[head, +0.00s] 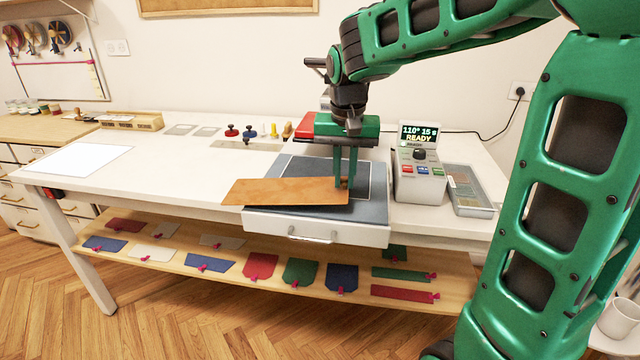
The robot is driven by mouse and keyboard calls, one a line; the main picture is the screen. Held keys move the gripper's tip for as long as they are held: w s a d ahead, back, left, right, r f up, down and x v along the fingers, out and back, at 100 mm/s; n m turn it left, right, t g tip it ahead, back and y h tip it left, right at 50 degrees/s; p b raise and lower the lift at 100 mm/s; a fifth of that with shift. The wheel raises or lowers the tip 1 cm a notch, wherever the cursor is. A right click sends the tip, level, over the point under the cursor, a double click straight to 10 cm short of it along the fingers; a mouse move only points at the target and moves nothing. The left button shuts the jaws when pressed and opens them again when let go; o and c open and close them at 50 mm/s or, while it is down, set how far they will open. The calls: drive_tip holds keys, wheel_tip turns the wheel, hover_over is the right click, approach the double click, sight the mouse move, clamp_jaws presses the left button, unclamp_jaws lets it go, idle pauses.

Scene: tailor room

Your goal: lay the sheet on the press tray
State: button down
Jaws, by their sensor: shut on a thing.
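The sheet (280,191) is a flat tan-orange rectangle in the head view. My gripper (345,184) points down and is shut on the sheet near its right end. The sheet extends left from my fingers, past the left edge of the press tray. The press tray (300,168) is a dark grey pad with a light outline on a white drawer-like base with a front handle. The sheet is over the front part of the tray; whether it touches the pad I cannot tell. My gripper hides part of the tray's back and the press behind it.
A control box (419,178) reading "110° 15 s READY" stands right of the tray, with a grey compartment tray (470,190) beside it. Several stamps and small tools (250,133) stand at the back. A white sheet (80,160) lies at left. A lower shelf (225,245) holds several coloured pieces.

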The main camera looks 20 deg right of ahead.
drive_tip(key=w+d+r, duration=0.2)
drive_tip(key=w+r, duration=0.5)
drive_tip(key=w, duration=0.1)
drive_tip(key=s+a+y, duration=0.1)
drive_tip(key=s, duration=0.9)
drive_tip(key=shift+m, duration=0.4)
drive_tip(key=w+d+f, duration=0.1)
drive_tip(key=d+f, duration=0.1)
drive_tip(key=d, duration=0.1)
drive_tip(key=w+d+f, duration=0.1)
drive_tip(key=d+f, duration=0.1)
drive_tip(key=d, duration=0.2)
drive_tip(key=w+d+f, duration=0.1)
drive_tip(key=d+f, duration=0.1)
drive_tip(key=d, duration=0.1)
drive_tip(key=shift+d, duration=0.35)
drive_tip(key=shift+f, duration=2)
drive_tip(key=c, duration=1.7)
unclamp_jaws()
drive_tip(key=shift+r, duration=0.1)
